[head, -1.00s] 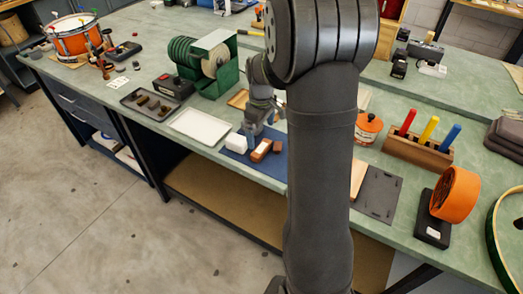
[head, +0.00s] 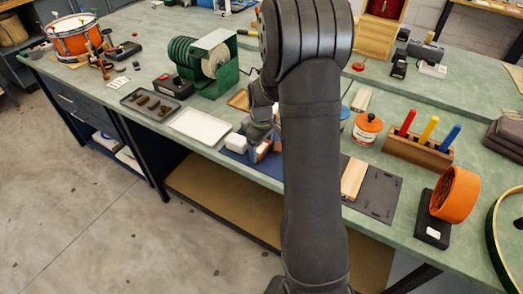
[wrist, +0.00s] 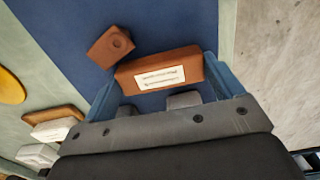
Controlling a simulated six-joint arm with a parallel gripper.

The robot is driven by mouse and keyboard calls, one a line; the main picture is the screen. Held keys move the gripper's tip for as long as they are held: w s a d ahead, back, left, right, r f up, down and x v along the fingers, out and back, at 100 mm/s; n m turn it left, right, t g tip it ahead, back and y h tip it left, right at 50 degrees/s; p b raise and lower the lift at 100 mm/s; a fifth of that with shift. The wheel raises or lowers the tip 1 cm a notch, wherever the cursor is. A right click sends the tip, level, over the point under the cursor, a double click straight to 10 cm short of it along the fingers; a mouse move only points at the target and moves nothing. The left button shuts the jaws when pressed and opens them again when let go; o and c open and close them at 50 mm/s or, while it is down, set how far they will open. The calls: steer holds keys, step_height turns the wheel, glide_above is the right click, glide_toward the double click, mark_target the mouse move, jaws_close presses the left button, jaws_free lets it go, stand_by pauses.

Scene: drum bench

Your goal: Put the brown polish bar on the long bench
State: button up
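A brown bar with a white label (wrist: 160,76) lies on the blue mat (wrist: 190,22) in the wrist view. My gripper (wrist: 163,72) is spread wide, with one blue finger beside each end of this bar. Any gap between the fingers and the bar ends is too small to judge. A smaller reddish-brown block with a round hollow (wrist: 110,46) lies just beyond it to the left. In the head view my gripper (head: 262,146) is low over the mat (head: 240,157), and my arm hides part of the mat and blocks.
A white block (head: 236,142) stands left of my gripper. A white tray (head: 200,126) and a dark tray with several brown pieces (head: 150,105) lie farther left on the long bench (head: 75,75). A green buffing machine (head: 205,65) stands behind them.

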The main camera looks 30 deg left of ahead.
mark_target(263, 148)
steer(key=c, duration=0.5)
steer(key=shift+r, duration=0.1)
steer(key=shift+r, duration=0.3)
step_height(263, 148, up, 4)
steer(key=shift+w+d+f, duration=0.1)
steer(key=shift+d, duration=0.05)
steer(key=w+d+r, duration=0.2)
steer(key=d+r, duration=0.4)
steer(key=d, duration=0.5)
steer(key=w+d+f+m, duration=0.2)
steer(key=d+m, duration=0.4)
steer(key=d, duration=0.3)
steer(key=w+d+f+m, duration=0.2)
steer(key=w+d+m, duration=0.2)
steer(key=d, duration=0.6)
steer(key=w+d+f+m, duration=0.2)
steer(key=w+d+m, duration=0.2)
steer(key=d+m, duration=0.3)
steer(key=shift+d+f+m, duration=0.2)
steer(key=shift+d, duration=0.55)
steer(key=shift+d+f+m, duration=0.2)
steer(key=shift+d, duration=0.5)
steer(key=a, duration=0.6)
steer(key=shift+a, duration=0.35)
